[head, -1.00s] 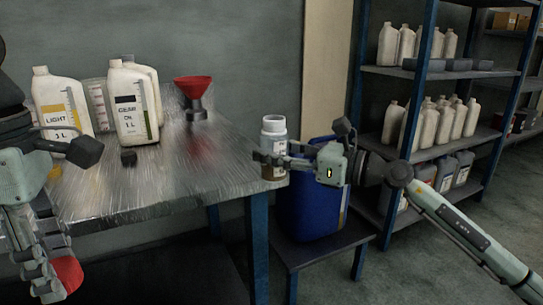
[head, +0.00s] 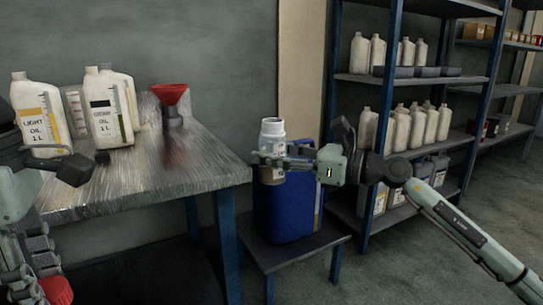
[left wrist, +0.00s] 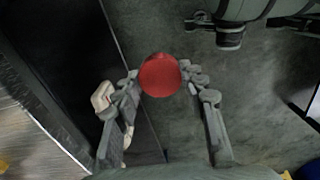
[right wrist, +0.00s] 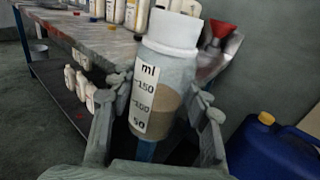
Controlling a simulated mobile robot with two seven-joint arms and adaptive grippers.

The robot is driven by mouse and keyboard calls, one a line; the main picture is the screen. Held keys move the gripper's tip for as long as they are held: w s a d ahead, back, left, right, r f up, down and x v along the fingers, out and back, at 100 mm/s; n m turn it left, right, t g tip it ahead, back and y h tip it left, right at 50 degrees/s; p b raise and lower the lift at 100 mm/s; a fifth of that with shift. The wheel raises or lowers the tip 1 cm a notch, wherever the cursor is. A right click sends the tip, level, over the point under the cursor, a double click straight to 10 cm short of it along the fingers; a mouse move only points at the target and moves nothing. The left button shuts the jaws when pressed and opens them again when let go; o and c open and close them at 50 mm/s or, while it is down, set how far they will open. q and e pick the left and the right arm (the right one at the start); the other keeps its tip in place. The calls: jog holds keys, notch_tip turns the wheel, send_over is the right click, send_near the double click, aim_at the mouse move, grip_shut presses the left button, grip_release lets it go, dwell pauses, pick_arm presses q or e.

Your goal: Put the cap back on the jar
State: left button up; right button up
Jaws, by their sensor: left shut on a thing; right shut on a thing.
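The jar (head: 272,130) is a clear bottle with a white neck and brownish liquid inside. My right gripper (head: 270,161) is shut around its body and holds it upright in the air, right of the table's edge. In the right wrist view the jar (right wrist: 165,75) stands between the fingers (right wrist: 160,110), its ml scale showing. The red cap (left wrist: 160,75) is between the fingertips of my left gripper (left wrist: 161,77), which is shut on it. In the head view the cap (head: 57,291) is low at the left, far from the jar and partly cut off.
The table (head: 205,165) on the left bears oil bottles (head: 109,110), a red funnel (head: 171,96) and a small black cap (head: 102,157). A blue canister (head: 290,205) stands on a low stand behind the jar. Shelves (head: 440,82) of bottles stand at the right.

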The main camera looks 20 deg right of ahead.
jog(key=shift+s+d, duration=0.2)
jog(key=shift+s, duration=0.05)
dwell(0.4)
jog(key=o, duration=0.7)
grip_shut()
